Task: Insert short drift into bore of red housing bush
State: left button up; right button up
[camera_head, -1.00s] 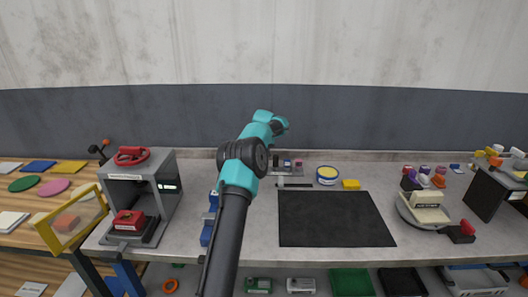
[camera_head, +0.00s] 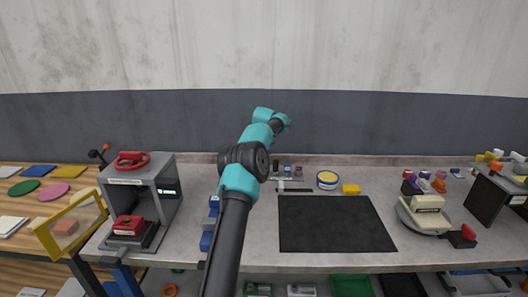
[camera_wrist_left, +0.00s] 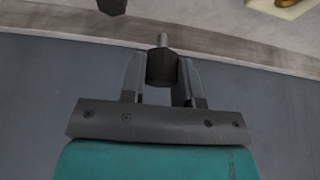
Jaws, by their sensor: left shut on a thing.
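My left gripper (camera_wrist_left: 161,72) is shut on the short drift, a dark thick body (camera_wrist_left: 161,66) with a thin steel pin (camera_wrist_left: 163,40) sticking out between the fingers in the left wrist view. In the head view my left arm reaches to the back of the bench; its teal wrist hides the fingers and the drift. A red block (camera_head: 128,225), likely the red housing, sits inside the grey press (camera_head: 168,215) at the left; its bore cannot be made out. My right gripper is not in view.
The press's yellow-framed guard (camera_head: 45,238) stands swung out at left. A small rack (camera_head: 289,179) with small parts stands below my wrist at the back. A black mat (camera_head: 335,224) lies bare. A scale (camera_head: 428,214) stands at right.

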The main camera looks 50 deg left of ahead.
pick_arm(q)
jog(key=shift+r, duration=1.05)
jog(key=w+d+r+m, duration=0.1)
jog(key=w+d, duration=0.3)
jog(key=d, duration=0.5)
jog(key=w+d+m+t+h, duration=0.15)
jog(key=w+d, duration=0.25)
jog(key=d, duration=0.5)
jog(key=w+d+r+m+g, duration=0.15)
jog(key=w+d, duration=0.25)
jog(key=d, duration=0.4)
jog(key=w+d+r+m+t+h, duration=0.15)
jog(key=d+m, duration=0.35)
jog(key=d, duration=2.2)
jog(key=s+d+r+m+h, duration=0.15)
jog(key=s+d, duration=0.25)
jog(key=d, duration=0.9)
jog(key=s+d+m, duration=0.2)
jog(key=s+d, duration=0.2)
jog(key=d, duration=0.8)
jog(key=s+d+m+g+h, duration=0.1)
jog(key=s+d+m, duration=0.3)
jog(key=s+d, duration=1.2)
jog(key=d, duration=0.4)
jog(key=shift+s+m, duration=0.3)
jog(key=shift+m, duration=0.05)
